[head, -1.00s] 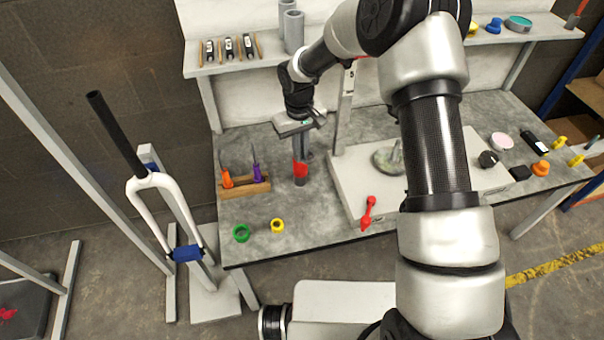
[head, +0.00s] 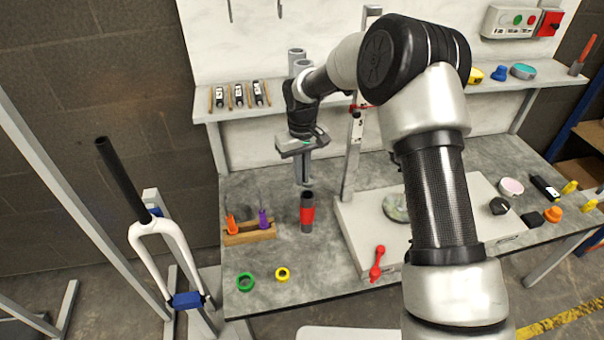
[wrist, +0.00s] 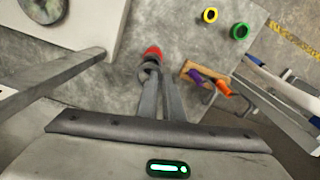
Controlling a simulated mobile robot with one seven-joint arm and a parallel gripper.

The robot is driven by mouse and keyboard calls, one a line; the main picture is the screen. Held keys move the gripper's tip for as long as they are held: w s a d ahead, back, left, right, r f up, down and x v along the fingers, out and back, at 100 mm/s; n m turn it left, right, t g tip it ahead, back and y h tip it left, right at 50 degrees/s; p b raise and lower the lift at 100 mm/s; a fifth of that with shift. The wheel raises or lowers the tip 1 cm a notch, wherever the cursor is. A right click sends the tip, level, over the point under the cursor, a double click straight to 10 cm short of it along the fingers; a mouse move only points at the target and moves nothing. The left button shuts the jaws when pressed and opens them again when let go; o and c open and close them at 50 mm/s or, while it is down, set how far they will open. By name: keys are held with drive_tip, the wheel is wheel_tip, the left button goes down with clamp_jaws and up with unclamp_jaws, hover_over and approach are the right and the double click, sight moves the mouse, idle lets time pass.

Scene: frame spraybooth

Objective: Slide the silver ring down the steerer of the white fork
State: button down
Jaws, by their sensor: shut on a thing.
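The white fork (head: 163,232) stands upright in a stand at the left, its long black steerer (head: 122,177) pointing up and leaning left. Nothing is seen around the steerer. My gripper (head: 303,180) points down over the bench, well to the right of the fork. In the wrist view its fingers (wrist: 156,72) are closed on a small grey ring-like piece, the silver ring (wrist: 150,63). The ring is too small to make out in the head view. A dark post with a red band (head: 307,214) stands just below the fingertips; its top looks clear of them.
A green ring (head: 245,282) and a yellow ring (head: 283,274) lie on the bench front. A wooden tool block (head: 248,232) with orange and purple handles stands left of the post. A grey upright (head: 354,150) rises close to the gripper's right. A red tool (head: 377,263) lies at the platform's front edge.

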sight(302, 196)
drive_tip(key=shift+f+b, duration=1.25)
drive_tip(key=shift+f, duration=1.2)
drive_tip(key=shift+f, duration=0.15)
drive_tip(key=c, duration=1.8)
unclamp_jaws()
